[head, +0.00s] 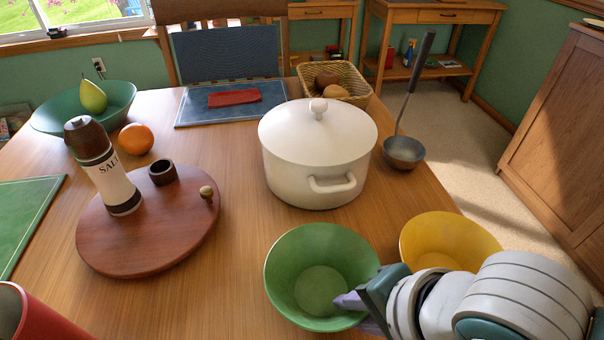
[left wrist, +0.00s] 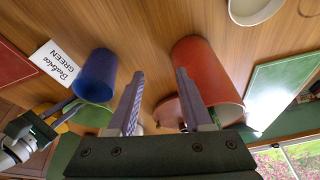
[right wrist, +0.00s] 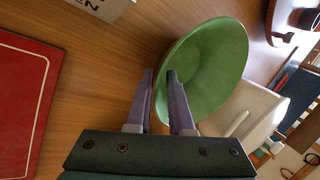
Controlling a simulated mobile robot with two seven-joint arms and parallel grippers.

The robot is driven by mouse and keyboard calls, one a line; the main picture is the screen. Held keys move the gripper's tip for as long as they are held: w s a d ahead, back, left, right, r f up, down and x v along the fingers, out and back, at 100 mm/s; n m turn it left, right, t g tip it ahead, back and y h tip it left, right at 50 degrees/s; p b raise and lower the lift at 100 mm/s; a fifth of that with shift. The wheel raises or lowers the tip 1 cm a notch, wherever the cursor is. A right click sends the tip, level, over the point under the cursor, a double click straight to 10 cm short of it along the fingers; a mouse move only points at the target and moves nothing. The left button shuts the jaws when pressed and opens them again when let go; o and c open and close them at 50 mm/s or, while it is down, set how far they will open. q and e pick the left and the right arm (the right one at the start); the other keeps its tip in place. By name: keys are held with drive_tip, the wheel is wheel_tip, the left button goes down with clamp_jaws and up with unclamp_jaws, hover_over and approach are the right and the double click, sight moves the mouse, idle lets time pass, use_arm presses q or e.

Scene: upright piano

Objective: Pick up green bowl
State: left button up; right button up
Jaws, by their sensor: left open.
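The green bowl (head: 318,270) is at the front of the table in the head view, left of the yellow bowl. It also shows in the right wrist view (right wrist: 215,70). My right gripper (head: 358,308) is at its right rim, one finger inside the bowl and one outside. In the right wrist view its fingers (right wrist: 160,75) are close together with the bowl's wall between them. Whether the bowl is clear of the table is hard to tell. My left gripper (left wrist: 160,75) is open and empty in the left wrist view; it is out of the head view.
A yellow bowl (head: 448,238) is close beside my right arm. A white pot (head: 310,170) stands behind the green bowl. A round wooden tray (head: 120,255) with a salt mill (head: 100,170) is on the left. A red cup (head: 30,318) is at the front left; a blue cup (left wrist: 97,75) shows in the left wrist view.

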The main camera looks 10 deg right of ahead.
drive_tip(key=shift+w+a+f, duration=0.1)
drive_tip(key=shift+f, duration=0.25)
drive_tip(key=shift+c, duration=0.4)
clamp_jaws()
idle(0.8)
